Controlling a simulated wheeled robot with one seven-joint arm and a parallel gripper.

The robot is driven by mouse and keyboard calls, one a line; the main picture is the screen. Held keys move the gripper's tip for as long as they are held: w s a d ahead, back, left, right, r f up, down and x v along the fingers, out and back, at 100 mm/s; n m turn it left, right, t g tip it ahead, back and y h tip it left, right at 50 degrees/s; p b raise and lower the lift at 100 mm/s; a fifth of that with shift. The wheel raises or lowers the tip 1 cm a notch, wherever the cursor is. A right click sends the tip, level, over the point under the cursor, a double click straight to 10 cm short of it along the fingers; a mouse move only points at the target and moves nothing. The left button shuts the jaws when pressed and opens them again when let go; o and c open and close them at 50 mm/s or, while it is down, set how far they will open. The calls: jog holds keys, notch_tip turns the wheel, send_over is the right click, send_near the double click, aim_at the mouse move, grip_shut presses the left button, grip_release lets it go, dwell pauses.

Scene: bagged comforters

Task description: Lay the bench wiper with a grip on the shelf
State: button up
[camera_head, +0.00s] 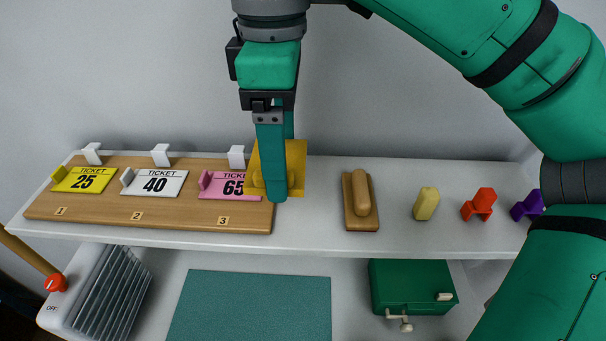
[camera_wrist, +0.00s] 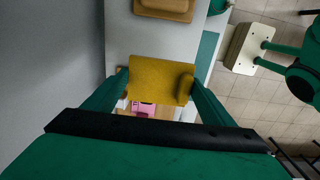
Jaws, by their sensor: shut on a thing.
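The bench wiper, a flat yellow square with a rounded yellow grip, shows behind my fingers in the head view (camera_head: 297,152). My gripper (camera_head: 277,192) points down and is shut on the wiper, which also shows between the two green fingers in the wrist view (camera_wrist: 155,80). The grip (camera_wrist: 186,88) is by the right finger there. The wiper is over the white shelf (camera_head: 320,225), at the right end of the ticket board, and overlaps ticket 65 in the picture. I cannot tell whether it touches the shelf.
The wooden ticket board (camera_head: 180,217) fills the shelf's left part. To the right stand a brown block with a handle (camera_head: 361,200), a yellow piece (camera_head: 426,204), a red piece (camera_head: 479,205) and a purple piece (camera_head: 527,206). A green box (camera_head: 412,285) is below.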

aim_at(299, 152)
jog(key=f, duration=0.1)
jog(key=w+d+f, duration=0.2)
jog(key=shift+f, duration=0.4)
jog(key=f, duration=0.3)
jog(key=shift+w+d, duration=0.25)
jog(key=shift+f, duration=0.35)
jog(key=shift+c, duration=1.1)
jog(key=shift+d, duration=0.1)
jog(key=shift+c, duration=0.6)
jog(key=o, duration=1.4)
jog(key=shift+o, duration=0.3)
